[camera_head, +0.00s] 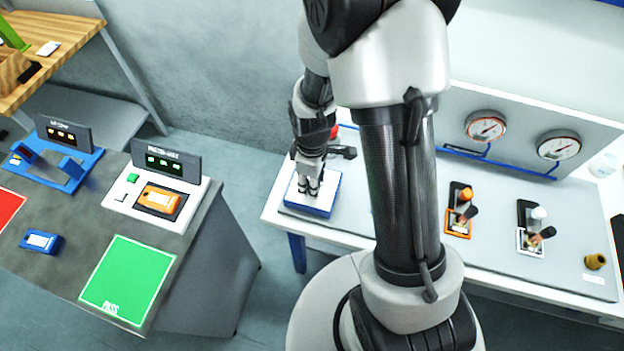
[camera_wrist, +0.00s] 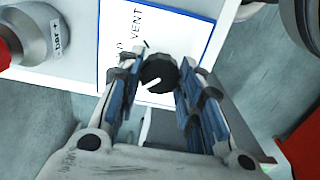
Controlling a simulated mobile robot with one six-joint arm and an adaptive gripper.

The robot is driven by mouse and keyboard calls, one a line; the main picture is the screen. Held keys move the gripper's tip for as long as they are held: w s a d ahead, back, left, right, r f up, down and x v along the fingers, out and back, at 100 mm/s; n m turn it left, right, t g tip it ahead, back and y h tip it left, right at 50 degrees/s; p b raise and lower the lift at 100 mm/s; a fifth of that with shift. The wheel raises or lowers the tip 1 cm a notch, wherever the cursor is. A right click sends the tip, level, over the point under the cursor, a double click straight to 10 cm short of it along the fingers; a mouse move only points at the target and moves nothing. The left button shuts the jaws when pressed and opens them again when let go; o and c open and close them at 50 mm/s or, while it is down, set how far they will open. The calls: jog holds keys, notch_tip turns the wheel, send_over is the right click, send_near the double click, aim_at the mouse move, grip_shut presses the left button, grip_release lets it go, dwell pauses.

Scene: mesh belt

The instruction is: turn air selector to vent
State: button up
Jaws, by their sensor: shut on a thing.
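The air selector is a round black knob (camera_wrist: 157,70) with a white pointer mark, on a white plate (camera_wrist: 190,28) with a blue border. The plate also shows in the head view (camera_head: 322,206), at the left end of the bench. The word VENT is printed on the plate above the knob in the wrist view; a second label beside it is partly hidden. The pointer mark lies on the knob's lower part, slanting to the lower left. My gripper (camera_head: 309,190) points down over the plate. In the wrist view its fingers (camera_wrist: 157,80) are closed on both sides of the knob.
Two pressure gauges (camera_head: 486,127) (camera_head: 558,147) stand on the back panel. An orange-based valve (camera_head: 459,210) and a white-based valve (camera_head: 532,230) sit farther right. A red part (camera_wrist: 4,52) with a grey collar is close left in the wrist view. A separate test desk (camera_head: 215,225) stands left.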

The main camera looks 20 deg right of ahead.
jog(key=shift+m, duration=0.3)
jog(key=m, duration=0.3)
jog(key=shift+m, duration=0.3)
jog(key=m, duration=0.4)
jog(key=shift+m+b, duration=0.3)
jog(key=shift+b, duration=0.1)
jog(key=m, duration=0.4)
jog(key=shift+m, duration=2.5)
jog(key=o, duration=1.1)
